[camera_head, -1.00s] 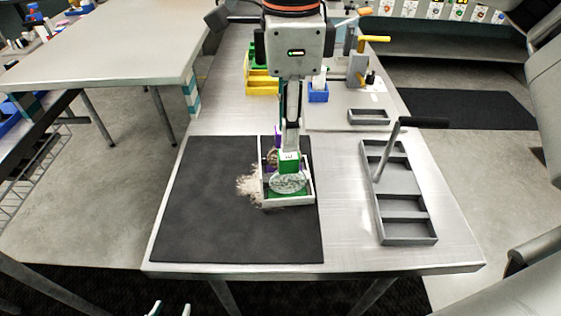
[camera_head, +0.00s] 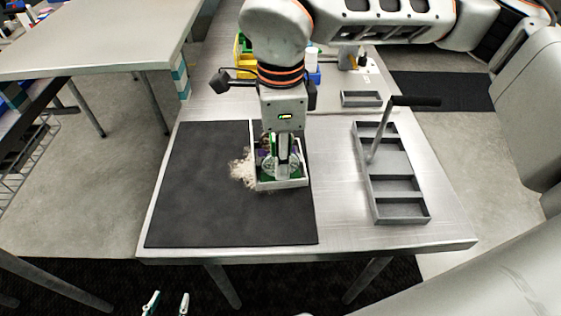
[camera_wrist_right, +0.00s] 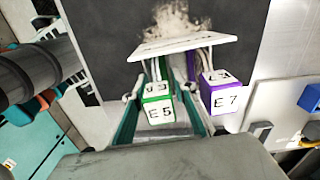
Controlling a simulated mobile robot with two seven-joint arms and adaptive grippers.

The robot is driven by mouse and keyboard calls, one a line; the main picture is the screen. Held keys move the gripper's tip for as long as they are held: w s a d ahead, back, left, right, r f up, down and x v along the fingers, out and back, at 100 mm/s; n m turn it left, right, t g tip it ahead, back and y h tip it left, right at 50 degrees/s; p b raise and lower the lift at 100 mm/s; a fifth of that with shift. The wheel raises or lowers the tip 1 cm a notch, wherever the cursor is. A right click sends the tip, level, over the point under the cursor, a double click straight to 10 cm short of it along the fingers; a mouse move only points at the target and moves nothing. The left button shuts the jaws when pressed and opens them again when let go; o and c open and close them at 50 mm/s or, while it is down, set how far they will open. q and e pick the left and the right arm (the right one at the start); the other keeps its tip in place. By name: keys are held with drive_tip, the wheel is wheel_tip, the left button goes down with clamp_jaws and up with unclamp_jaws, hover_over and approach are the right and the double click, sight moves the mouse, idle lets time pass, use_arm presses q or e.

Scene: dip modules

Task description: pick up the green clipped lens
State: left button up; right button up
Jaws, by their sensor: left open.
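My right gripper (camera_head: 284,168) points down over the tray and partly hides the lens. In the right wrist view the green clip marked E5 (camera_wrist_right: 159,110) lies between the two teal-lined fingers; whether they press on it is unclear. A purple clip marked E7 (camera_wrist_right: 223,97) is just right of the fingers. My left gripper (camera_head: 167,305) is open and empty at the bottom edge, in front of the table.
A grey compartment caddy (camera_head: 404,216) with an upright handle stands to the right. A small grey tray (camera_head: 361,99) and coloured bins (camera_head: 245,60) are behind. The front left of the mat (camera_head: 200,215) is bare.

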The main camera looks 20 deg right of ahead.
clamp_jaws()
